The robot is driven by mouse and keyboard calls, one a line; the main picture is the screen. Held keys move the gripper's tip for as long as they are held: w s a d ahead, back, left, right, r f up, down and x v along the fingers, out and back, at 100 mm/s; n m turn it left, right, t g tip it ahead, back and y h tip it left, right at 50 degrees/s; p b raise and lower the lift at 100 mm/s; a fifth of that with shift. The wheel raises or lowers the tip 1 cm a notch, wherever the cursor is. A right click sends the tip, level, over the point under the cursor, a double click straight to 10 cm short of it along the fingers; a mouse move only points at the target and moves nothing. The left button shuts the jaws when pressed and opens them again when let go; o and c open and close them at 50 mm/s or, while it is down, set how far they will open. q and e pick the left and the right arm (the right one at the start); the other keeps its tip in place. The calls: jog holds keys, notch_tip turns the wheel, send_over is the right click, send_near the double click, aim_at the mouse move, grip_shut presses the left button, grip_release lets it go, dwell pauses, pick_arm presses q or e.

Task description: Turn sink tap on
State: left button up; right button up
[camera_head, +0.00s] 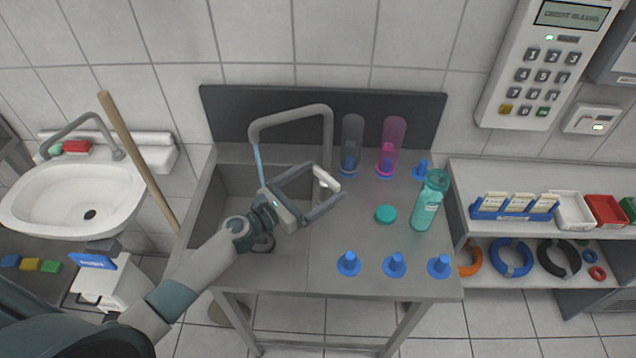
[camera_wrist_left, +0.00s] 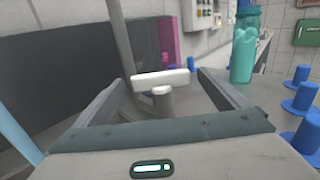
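The sink tap (camera_head: 291,116) is a grey bent pipe standing at the back of the steel counter, its spout over the sink basin (camera_head: 228,180). A light blue stream (camera_head: 258,165) hangs below the spout; it also shows at the left of the left wrist view (camera_wrist_left: 18,132). The tap's white T-shaped handle (camera_head: 327,178) is at the base of the pipe, also in the left wrist view (camera_wrist_left: 160,80). My left gripper (camera_head: 325,183) is open, its fingers spread on either side of the handle. Both fingers look apart from it. My right gripper is not in view.
A teal bottle (camera_head: 428,203), a teal cap (camera_head: 386,214) and several blue pegs (camera_head: 395,265) stand on the counter to the right. A clear tube (camera_head: 352,140) and a pink tube (camera_head: 391,140) stand behind. A white washbasin (camera_head: 60,205) and a wooden stick (camera_head: 137,155) are left.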

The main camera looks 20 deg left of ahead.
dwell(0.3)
pick_arm(q)
jog(key=shift+s+a+f, duration=0.15)
jog(key=shift+s+a, duration=0.1)
jog(key=shift+s, duration=0.2)
jog(key=b+v, duration=0.6)
jog(key=v, duration=1)
jog(key=shift+a+b, duration=0.15)
jog(key=shift+b, duration=0.25)
jog(key=shift+s, duration=0.1)
